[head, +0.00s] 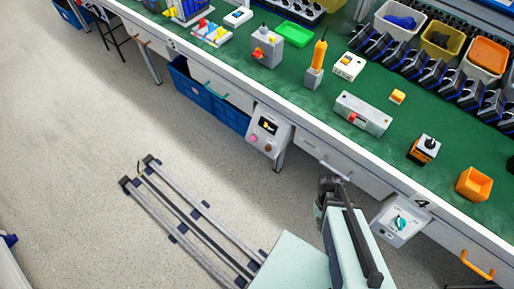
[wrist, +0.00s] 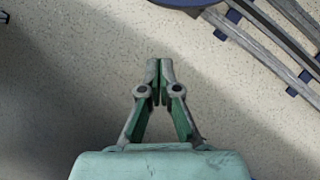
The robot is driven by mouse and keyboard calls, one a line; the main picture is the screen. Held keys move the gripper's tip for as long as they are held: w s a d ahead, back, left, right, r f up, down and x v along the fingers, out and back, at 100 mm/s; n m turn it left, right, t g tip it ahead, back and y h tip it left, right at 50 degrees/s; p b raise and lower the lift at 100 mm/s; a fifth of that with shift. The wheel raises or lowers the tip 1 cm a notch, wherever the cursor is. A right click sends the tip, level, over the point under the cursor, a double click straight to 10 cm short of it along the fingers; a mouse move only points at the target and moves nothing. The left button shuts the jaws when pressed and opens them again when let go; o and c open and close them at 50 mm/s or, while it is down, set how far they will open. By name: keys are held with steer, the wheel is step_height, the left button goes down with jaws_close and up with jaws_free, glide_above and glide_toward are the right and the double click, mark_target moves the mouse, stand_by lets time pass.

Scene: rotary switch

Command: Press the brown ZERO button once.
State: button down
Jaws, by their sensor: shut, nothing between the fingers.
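A light grey control box (head: 283,137) with a small dark display (head: 268,125) is fixed to the front of the workbench. Below the display are a pink button (head: 253,137) and a brownish button (head: 267,149). Any lettering is too small to read, so I cannot confirm which is marked ZERO. My gripper (wrist: 160,68) is shut and empty in the wrist view, above bare floor. The control box does not show in the wrist view. In the head view my arm stands to the right of the box, and I cannot make out the fingertips there.
A second box with a teal rotary knob (head: 399,223) hangs on the bench front at right. The green bench top (head: 325,110) holds several devices and bins. Blue crates (head: 215,98) sit under the bench. My rail lies on the floor. The floor (head: 90,120) at left is clear.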

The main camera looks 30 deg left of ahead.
mark_target(268, 149)
steer(key=w+a+r+n+t+h+b, duration=0.1)
steer(key=w+a+n, duration=0.1)
steer(key=a, duration=0.3)
steer(key=w+a+r+n+t, duration=0.1)
steer(key=w+a, duration=0.1)
steer(key=a, duration=0.4)
steer(key=a+r+n+t, duration=0.1)
steer(key=a+r, duration=0.3)
steer(key=a, duration=0.4)
steer(key=s+a+r+n+t+h+b, duration=0.1)
steer(key=a+r+n+t, duration=0.1)
steer(key=a, duration=0.6)
steer(key=s+a+r+n+t+h+b, duration=0.1)
steer(key=a+r+t, duration=0.1)
steer(key=a+r, duration=0.5)
steer(key=shift+a+t, duration=0.4)
steer(key=shift+a, duration=0.1)
steer(key=shift+w+d+f+b, duration=0.15)
steer(key=shift+w+f+b, duration=0.45)
steer(key=shift+w, duration=0.65)
steer(key=shift+w+d+f+b, duration=0.1)
steer(key=shift+w+f+b, duration=0.2)
steer(key=shift+w+f, duration=0.8)
steer(key=shift+w+d+f+b, duration=0.15)
steer(key=shift+w+f+b, duration=0.3)
steer(key=shift+w, duration=1)
steer(key=shift+w, duration=0.1)
steer(key=shift+w+f, duration=0.2)
steer(key=shift+w, duration=0.05)
